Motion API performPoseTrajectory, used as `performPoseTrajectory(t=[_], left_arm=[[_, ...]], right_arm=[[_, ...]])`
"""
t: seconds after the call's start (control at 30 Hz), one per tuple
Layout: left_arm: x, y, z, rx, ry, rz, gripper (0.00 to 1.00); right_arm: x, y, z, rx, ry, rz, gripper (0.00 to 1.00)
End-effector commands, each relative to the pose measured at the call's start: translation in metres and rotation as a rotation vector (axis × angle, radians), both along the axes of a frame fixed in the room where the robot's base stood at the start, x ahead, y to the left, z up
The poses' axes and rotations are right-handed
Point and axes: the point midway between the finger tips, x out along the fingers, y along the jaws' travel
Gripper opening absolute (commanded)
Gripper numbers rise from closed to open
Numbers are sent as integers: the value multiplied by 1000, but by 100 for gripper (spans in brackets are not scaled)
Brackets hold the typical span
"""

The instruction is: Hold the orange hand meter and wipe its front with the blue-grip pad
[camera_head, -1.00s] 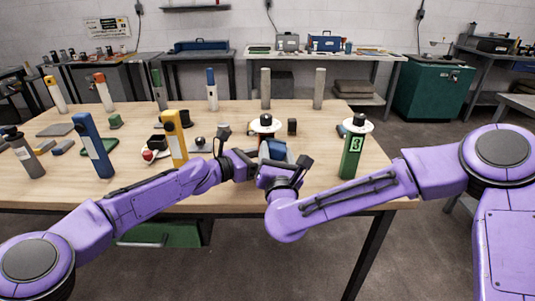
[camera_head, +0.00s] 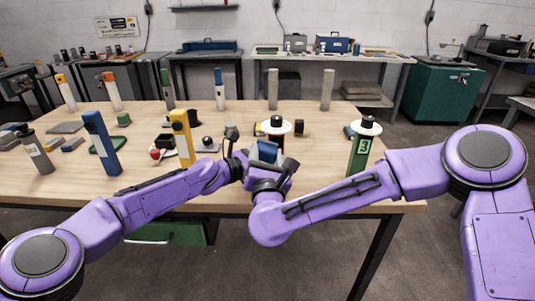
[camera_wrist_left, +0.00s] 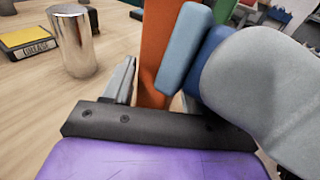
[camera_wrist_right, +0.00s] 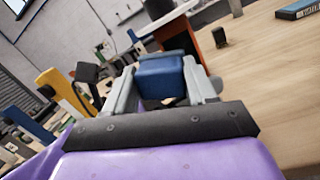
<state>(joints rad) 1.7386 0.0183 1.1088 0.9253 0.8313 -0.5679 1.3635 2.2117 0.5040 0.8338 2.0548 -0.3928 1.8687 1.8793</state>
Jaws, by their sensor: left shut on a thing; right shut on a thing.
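In the left wrist view the orange hand meter (camera_wrist_left: 154,48) stands between the fingers of my left gripper (camera_wrist_left: 150,88), which is shut on it. The blue-grip pad (camera_wrist_left: 183,44) is at the meter's right side; its pad face looks against or very near the meter. My right gripper (camera_wrist_right: 165,82) is shut on the pad's blue grip (camera_wrist_right: 161,76). In the head view the blue grip (camera_head: 267,151) shows above my right gripper (camera_head: 268,166), with my left gripper (camera_head: 238,164) close on its left. The held meter is mostly hidden there.
A yellow meter (camera_head: 182,136), a blue one (camera_head: 101,142) and a green one (camera_head: 357,158) stand on the wooden table (camera_head: 320,185). A metal cylinder (camera_wrist_left: 72,42) stands near my left gripper.

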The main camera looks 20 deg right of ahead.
Motion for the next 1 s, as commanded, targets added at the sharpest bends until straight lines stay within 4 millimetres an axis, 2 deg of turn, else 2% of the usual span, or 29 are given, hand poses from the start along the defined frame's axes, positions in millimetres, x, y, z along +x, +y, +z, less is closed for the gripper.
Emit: performPoseTrajectory(t=[0.47, 0.53, 0.57, 0.6, 0.73, 1.0], left_arm=[[5, 5, 1, -1, 1, 15, 35], [5, 5, 1, -1, 1, 15, 29], [5, 5, 1, -1, 1, 15, 21], [6, 5, 1, -2, 2, 16, 21], [6, 5, 1, -2, 2, 16, 22], [6, 6, 1, -2, 2, 17, 22]], right_arm=[[-57, 13, 0, -1, 2, 1, 27], [-65, 15, 0, -1, 1, 0, 27], [-68, 15, 0, 0, 1, -1, 27], [-72, 16, 0, 0, 1, 0, 27], [-78, 17, 0, 1, 2, -2, 27], [-78, 17, 0, 1, 2, -2, 27]])
